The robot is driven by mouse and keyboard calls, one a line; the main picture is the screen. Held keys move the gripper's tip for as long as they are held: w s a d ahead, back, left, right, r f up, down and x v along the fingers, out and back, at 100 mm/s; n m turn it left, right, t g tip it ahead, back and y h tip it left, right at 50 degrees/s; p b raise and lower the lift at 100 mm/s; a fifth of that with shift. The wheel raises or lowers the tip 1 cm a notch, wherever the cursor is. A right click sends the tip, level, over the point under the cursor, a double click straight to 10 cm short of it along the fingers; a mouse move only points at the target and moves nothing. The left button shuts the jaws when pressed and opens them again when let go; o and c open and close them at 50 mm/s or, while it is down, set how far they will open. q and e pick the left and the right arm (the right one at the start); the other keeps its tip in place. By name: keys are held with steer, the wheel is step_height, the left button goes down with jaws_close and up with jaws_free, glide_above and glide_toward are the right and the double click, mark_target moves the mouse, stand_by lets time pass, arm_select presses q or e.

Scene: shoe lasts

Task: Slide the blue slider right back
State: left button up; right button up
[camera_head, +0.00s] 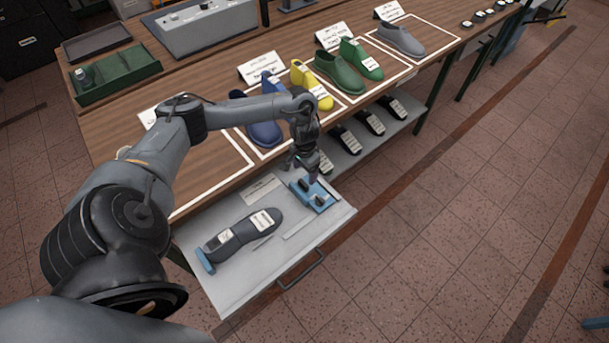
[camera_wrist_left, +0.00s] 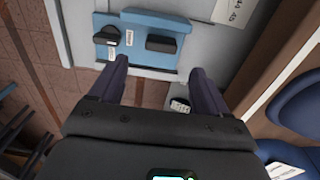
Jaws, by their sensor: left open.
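The blue slider (camera_head: 317,203) is a flat blue piece with dark blocks on it. It sits at the right end of the pulled-out grey drawer tray (camera_head: 245,281). In the left wrist view the blue slider (camera_wrist_left: 138,58) lies beyond my fingertips, with two black blocks and small labels on it. My left gripper (camera_head: 303,172) hangs over the back edge of the slider. Its fingers (camera_wrist_left: 159,70) are spread apart with nothing between them. I cannot tell whether a fingertip touches the slider. My right gripper is not in view.
A dark shoe last (camera_head: 241,234) with white labels lies in the tray, a blue block (camera_head: 205,259) at its heel end. The drawer handle (camera_head: 302,272) sticks out in front. Colourful shoes, such as a green one (camera_head: 338,75), stand on the wooden table above. Open floor lies right.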

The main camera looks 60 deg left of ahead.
arm_select(q)
steer(key=shift+r, duration=1.5)
